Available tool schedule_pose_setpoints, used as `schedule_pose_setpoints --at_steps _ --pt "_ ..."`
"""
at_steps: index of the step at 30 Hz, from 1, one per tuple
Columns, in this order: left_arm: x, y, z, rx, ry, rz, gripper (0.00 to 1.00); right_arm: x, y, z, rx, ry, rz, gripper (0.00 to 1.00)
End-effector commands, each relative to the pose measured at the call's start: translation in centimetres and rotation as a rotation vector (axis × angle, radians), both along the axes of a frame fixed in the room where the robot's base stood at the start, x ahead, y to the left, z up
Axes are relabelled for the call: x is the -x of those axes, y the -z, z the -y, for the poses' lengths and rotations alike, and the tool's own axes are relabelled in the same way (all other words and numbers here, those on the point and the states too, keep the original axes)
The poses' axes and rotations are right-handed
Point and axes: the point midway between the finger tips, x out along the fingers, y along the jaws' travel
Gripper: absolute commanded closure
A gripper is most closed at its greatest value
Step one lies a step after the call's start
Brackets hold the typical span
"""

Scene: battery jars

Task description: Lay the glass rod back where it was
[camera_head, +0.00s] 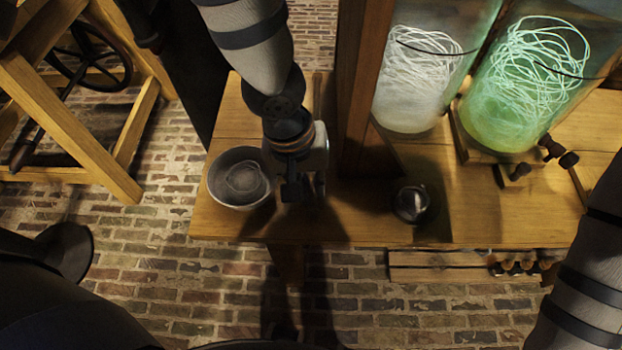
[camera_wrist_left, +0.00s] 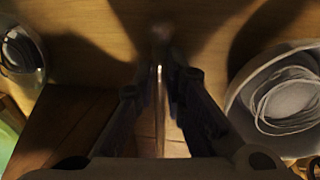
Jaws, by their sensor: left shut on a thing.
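My left gripper (camera_head: 305,192) hangs low over the front part of the wooden table, just right of a pale bowl (camera_head: 216,190). In the left wrist view my left gripper (camera_wrist_left: 162,78) is shut on the glass rod (camera_wrist_left: 160,112), a thin bright line between the fingers. The rod's far end is dark and blurred near the tabletop, and I cannot tell whether it touches. In the head view I cannot make out the rod. My right gripper is out of view.
The bowl, holding coiled pale strands, also shows in the left wrist view (camera_wrist_left: 236,98). A small glass vessel (camera_head: 411,204) stands to the right, past a wooden upright (camera_head: 357,80). Large glass jars (camera_head: 505,110) with tangled glowing wire stand farther back. The table's front edge is close.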

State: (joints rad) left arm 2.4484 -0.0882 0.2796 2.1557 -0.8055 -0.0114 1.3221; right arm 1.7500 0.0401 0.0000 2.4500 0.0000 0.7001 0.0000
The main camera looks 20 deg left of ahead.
Motion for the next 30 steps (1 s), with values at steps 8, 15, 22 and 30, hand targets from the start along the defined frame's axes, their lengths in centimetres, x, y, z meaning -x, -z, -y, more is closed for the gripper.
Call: schedule_pose_setpoints --at_steps 8,15,22,30 --pt "0.0 0.0 0.0 0.000 0.000 0.000 0.65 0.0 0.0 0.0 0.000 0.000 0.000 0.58" --pt "-0.1 -1.0 -0.2 0.000 -0.003 0.003 0.65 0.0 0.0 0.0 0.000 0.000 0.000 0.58" --pt "0.1 -7.1 -1.2 0.005 -0.004 0.007 0.65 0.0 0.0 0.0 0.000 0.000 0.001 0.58" --pt "0.5 -11.5 -2.0 0.000 0.000 0.002 0.65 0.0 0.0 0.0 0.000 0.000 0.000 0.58"
